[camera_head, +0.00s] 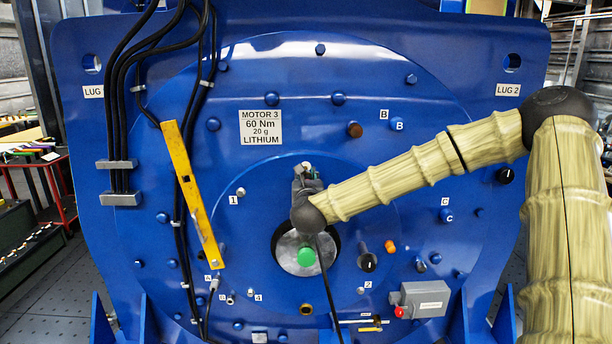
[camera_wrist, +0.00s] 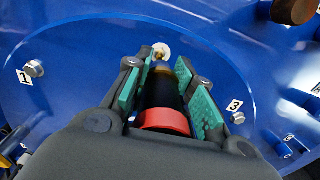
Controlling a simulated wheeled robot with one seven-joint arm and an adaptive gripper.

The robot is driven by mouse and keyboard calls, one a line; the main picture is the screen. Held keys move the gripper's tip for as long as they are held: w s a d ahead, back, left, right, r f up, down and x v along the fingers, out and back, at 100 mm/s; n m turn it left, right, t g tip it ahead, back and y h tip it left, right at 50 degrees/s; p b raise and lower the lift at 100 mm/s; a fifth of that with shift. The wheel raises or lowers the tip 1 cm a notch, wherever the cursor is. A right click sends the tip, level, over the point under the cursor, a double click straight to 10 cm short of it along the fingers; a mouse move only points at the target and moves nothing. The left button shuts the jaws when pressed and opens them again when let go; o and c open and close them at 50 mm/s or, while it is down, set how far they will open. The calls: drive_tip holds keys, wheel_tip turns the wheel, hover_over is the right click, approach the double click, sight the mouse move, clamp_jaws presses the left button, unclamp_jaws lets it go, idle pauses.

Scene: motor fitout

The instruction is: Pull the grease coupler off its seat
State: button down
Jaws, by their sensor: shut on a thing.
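The grease coupler (camera_wrist: 163,98) looks like a black cylinder with a red band at its near end and a brass-coloured far end. My gripper (camera_wrist: 168,88) is shut on it, with green pads on both sides. A pale round fitting (camera_wrist: 161,51) on the blue motor face sits just beyond the brass end. I cannot tell whether the coupler touches it or stands apart. In the head view my gripper (camera_head: 306,181) is at the upper middle of the round blue plate, and it hides most of the coupler.
A dark cable (camera_head: 322,265) hangs below my gripper, passing the central opening with a green knob (camera_head: 306,257). A yellow bar (camera_head: 192,195) slants at the left. A black knob (camera_head: 368,262) and an orange plug (camera_head: 390,246) stick out at lower right. A grey box (camera_head: 424,299) sits below.

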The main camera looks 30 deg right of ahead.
drive_tip(key=shift+s+a, duration=0.15)
drive_tip(key=shift+s, duration=0.15)
drive_tip(key=b+v, duration=0.8)
drive_tip(key=v, duration=1.1)
drive_tip(key=shift+s+a+f+b, duration=0.2)
drive_tip(key=shift+s+a+b, duration=0.05)
drive_tip(key=shift+a+b, duration=0.1)
idle(0.9)
drive_tip(key=s+b, duration=0.1)
drive_tip(key=b, duration=0.2)
drive_tip(key=shift+a+b, duration=0.3)
drive_tip(key=shift+b, duration=0.05)
drive_tip(key=shift+s+a+b, duration=0.1)
drive_tip(key=shift+s+b, duration=0.05)
drive_tip(key=shift+b, duration=0.45)
drive_tip(key=shift+s+a+r+b, duration=0.15)
drive_tip(key=shift+s+b, duration=0.2)
drive_tip(key=shift+b, duration=0.4)
drive_tip(key=shift+w, duration=0.1)
